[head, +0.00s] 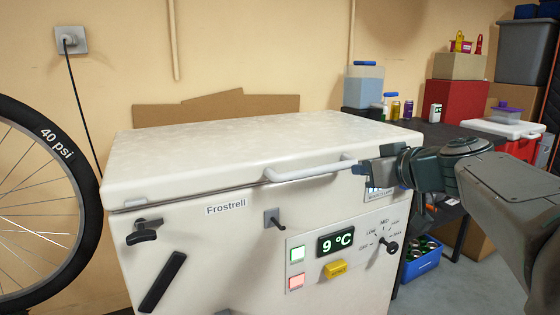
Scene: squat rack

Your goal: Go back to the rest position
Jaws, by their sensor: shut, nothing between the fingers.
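My gripper (362,167) is at the right end of the white lid handle (310,170) on the front of a white chest freezer (240,235). Its fingers look shut with nothing held. I cannot tell whether they touch the handle. My arm reaches in from the right edge of the picture and hides part of the freezer's upper right front. The freezer lid (250,145) is down.
The freezer's control panel (345,250) has a display reading 9 °C, a yellow switch and a dial. A bicycle wheel (85,215) stands at left. A dark table (445,133) with containers and a blue crate (422,262) are at right.

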